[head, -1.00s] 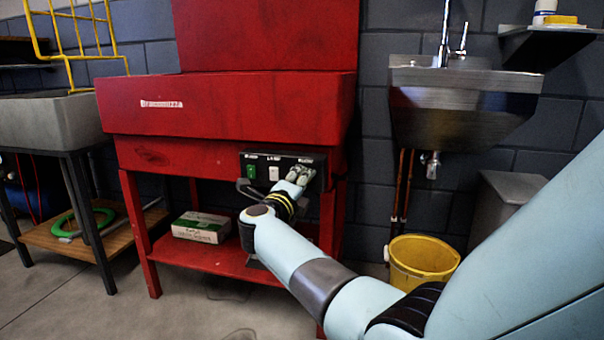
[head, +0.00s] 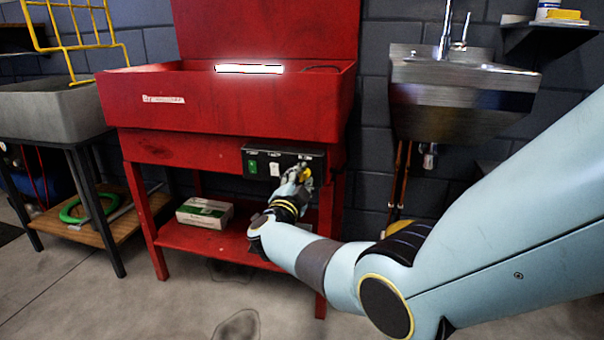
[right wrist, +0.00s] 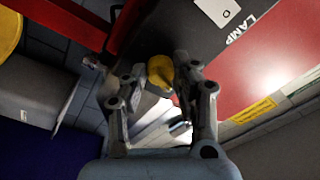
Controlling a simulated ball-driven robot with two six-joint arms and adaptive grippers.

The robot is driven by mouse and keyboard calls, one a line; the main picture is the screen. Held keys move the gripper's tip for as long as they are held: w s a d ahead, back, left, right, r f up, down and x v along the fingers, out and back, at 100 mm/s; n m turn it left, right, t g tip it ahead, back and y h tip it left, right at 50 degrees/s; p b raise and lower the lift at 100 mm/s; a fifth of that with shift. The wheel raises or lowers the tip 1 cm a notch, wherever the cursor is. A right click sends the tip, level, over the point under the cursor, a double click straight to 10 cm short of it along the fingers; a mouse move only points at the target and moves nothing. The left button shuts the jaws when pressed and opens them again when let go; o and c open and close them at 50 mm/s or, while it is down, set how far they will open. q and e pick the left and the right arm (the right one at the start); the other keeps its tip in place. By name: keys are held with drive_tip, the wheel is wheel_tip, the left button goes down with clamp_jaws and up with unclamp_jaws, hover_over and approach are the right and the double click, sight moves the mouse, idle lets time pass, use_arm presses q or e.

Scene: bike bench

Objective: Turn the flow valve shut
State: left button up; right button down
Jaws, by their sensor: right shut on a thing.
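The flow valve is a yellow knob (head: 307,174) at the right end of the black control panel (head: 257,151) on the front of the red parts washer. It also shows in the right wrist view as a yellow knob (right wrist: 160,70) between the two grey fingers. My right gripper (head: 302,177) is at the panel, shut on the knob, with one finger on each side of it. The fingers partly hide the knob in the head view. My left gripper is not in view.
The panel also has a green switch (head: 252,167) and a white LAMP switch (head: 275,170). A lit strip lamp (head: 249,68) shows in the red basin (head: 225,105). A box (head: 204,212) lies on the shelf below. A steel sink (head: 455,100) hangs to the right.

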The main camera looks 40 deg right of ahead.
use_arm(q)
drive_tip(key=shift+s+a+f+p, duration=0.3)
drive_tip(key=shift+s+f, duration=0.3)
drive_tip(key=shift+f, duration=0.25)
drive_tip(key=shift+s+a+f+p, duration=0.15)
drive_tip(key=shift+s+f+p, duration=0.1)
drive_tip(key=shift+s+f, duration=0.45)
use_arm(e)
drive_tip(key=shift+s+f+n, duration=0.1)
drive_tip(key=shift+f+n, duration=0.05)
drive_tip(key=shift+n, duration=1.55)
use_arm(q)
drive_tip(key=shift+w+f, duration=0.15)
use_arm(e)
drive_tip(key=c, duration=1)
unclamp_jaws()
drive_tip(key=v, duration=1.2)
drive_tip(key=shift+s+d, duration=0.1)
